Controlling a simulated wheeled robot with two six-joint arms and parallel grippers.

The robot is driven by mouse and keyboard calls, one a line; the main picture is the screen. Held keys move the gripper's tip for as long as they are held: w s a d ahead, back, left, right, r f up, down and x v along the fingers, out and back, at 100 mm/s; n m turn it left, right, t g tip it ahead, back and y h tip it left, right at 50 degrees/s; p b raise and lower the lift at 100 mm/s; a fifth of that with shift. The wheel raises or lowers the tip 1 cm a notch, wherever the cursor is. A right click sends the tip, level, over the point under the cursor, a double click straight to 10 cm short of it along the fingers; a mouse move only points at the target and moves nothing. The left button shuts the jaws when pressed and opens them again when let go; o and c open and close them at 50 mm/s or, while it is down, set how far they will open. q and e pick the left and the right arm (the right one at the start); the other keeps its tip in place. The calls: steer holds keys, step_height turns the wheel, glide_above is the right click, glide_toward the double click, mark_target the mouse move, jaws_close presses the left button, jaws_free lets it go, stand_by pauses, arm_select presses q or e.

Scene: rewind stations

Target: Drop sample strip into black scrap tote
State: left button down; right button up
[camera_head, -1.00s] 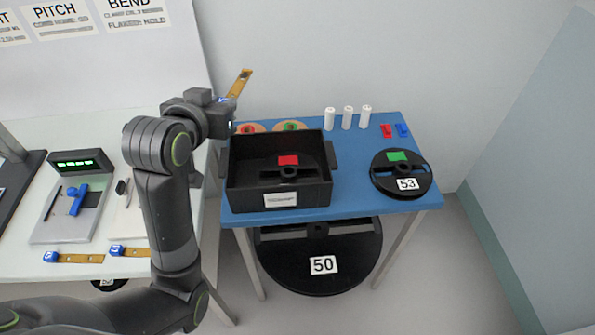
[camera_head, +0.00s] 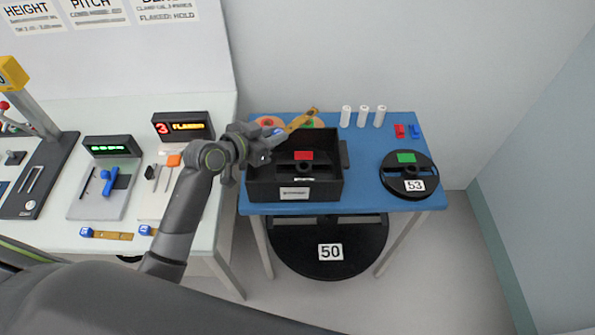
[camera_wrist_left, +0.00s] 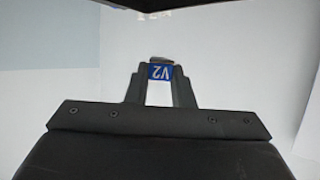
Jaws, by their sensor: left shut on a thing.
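My left gripper (camera_head: 266,142) is shut on a sample strip (camera_head: 300,121), a thin copper-gold strip with a blue end tag. In the left wrist view the blue tag reads V2 (camera_wrist_left: 160,72), between the fingertips (camera_wrist_left: 159,80); the rest of the strip is hidden there. The black scrap tote (camera_head: 325,194) stands on the blue table, open at the top, with a white label on its front. The gripper is at the tote's back left corner. The strip points up and right, above the tote's back rim. My right gripper is not in view.
Inside the tote lies a black reel-like piece with a red patch (camera_head: 303,155). A black reel marked 53 (camera_head: 408,188), white cylinders (camera_head: 363,116) and red and blue clips share the blue table (camera_head: 365,180).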

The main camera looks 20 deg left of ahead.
arm_select(q)
step_height(320, 180, down, 4)
steer(key=b, duration=0.3)
steer(key=c, duration=1.2)
jaws_free()
steer(key=shift+o, duration=0.2)
steer(key=b+v, duration=0.1)
steer(key=v, duration=1.6)
steer(key=shift+s+a, duration=0.15)
steer(key=shift+f, duration=0.1)
